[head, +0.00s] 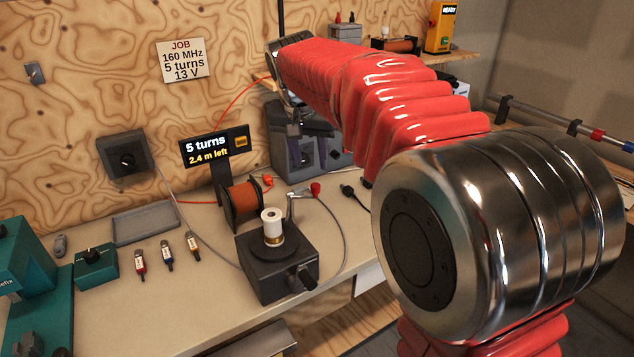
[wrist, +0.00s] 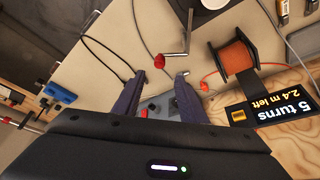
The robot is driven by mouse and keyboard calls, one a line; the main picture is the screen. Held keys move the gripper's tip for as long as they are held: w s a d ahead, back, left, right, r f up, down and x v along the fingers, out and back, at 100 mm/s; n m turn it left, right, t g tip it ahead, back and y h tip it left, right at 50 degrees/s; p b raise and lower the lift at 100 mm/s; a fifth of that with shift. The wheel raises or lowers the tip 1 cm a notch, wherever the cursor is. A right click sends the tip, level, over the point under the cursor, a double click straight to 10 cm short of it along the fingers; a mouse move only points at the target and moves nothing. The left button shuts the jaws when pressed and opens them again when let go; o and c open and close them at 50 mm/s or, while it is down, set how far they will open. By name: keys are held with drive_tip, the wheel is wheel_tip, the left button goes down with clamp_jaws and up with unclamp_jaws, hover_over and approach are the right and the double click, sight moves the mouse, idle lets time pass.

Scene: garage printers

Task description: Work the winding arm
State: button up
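The black winder (head: 277,267) stands on the bench with a white former (head: 271,219) upright on top. Its metal winding arm (head: 300,194) ends in a red knob (head: 315,188).
A wire spool (head: 244,203) stands beside the winder, under a display (head: 214,147) reading 5 turns, 2.4 m left. A job card (head: 183,60) reads 160 MHz, 5 turns, 13 V. A grey machine (head: 303,150) stands behind; a grey tray (head: 146,222) and small tools lie left.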

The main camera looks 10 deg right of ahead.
sight(315, 184)
drive_tip(key=x, duration=1)
drive_tip(key=shift+f, duration=0.15)
drive_tip(key=shift+c, duration=0.3)
clamp_jaws()
